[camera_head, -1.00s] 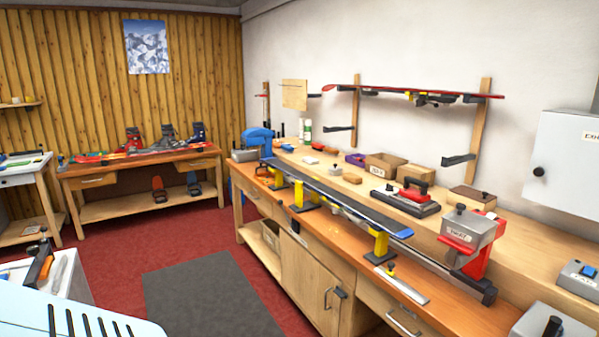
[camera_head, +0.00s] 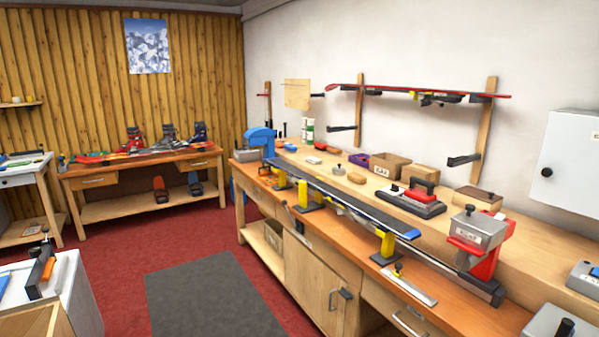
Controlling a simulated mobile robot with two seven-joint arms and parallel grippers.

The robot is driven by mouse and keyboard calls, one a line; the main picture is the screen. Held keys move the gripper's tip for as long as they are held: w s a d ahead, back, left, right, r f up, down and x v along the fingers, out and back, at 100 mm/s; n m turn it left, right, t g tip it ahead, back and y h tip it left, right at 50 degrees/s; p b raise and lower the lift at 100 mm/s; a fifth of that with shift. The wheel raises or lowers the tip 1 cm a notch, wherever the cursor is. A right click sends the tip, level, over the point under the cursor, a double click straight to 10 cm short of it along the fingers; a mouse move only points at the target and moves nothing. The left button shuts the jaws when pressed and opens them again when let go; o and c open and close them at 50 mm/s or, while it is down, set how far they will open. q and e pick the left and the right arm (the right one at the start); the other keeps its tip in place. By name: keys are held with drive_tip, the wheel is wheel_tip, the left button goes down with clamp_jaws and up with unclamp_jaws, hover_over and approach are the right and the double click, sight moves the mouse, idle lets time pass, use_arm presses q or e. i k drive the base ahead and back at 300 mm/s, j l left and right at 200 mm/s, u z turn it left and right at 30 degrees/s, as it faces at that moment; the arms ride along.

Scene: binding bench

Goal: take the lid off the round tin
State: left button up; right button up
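A small grey round container with a dark knob on top (camera_head: 338,170) stands on the raised back shelf of the long workbench, left of an open cardboard box. It may be the round tin, but it is too small to be sure. Its top looks covered. Neither of my grippers is in view.
A white cabinet (camera_head: 573,163) hangs at right. The grey floor mat (camera_head: 210,295) is clear.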

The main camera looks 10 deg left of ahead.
sight(339, 168)
drive_tip(key=i+j+u, duration=0.55)
drive_tip(key=i+u, duration=0.35)
drive_tip(key=i+j, duration=0.1)
drive_tip(key=i, duration=0.65)
drive_tip(key=i+j, duration=0.1)
drive_tip(key=i, duration=0.6)
drive_tip(key=i+j+z, duration=0.1)
drive_tip(key=i+z, duration=0.3)
drive_tip(key=i+j+z, duration=0.15)
drive_tip(key=z, duration=0.3)
drive_tip(key=i+j+z, duration=0.2)
drive_tip(key=z, duration=0.2)
drive_tip(key=i+j+z, duration=0.2)
drive_tip(key=j+z, duration=0.2)
drive_tip(key=i+j+z, duration=0.15)
drive_tip(key=j+z, duration=0.25)
drive_tip(key=i+j+z, duration=0.15)
drive_tip(key=j+z, duration=0.75)
drive_tip(key=j, duration=0.15)
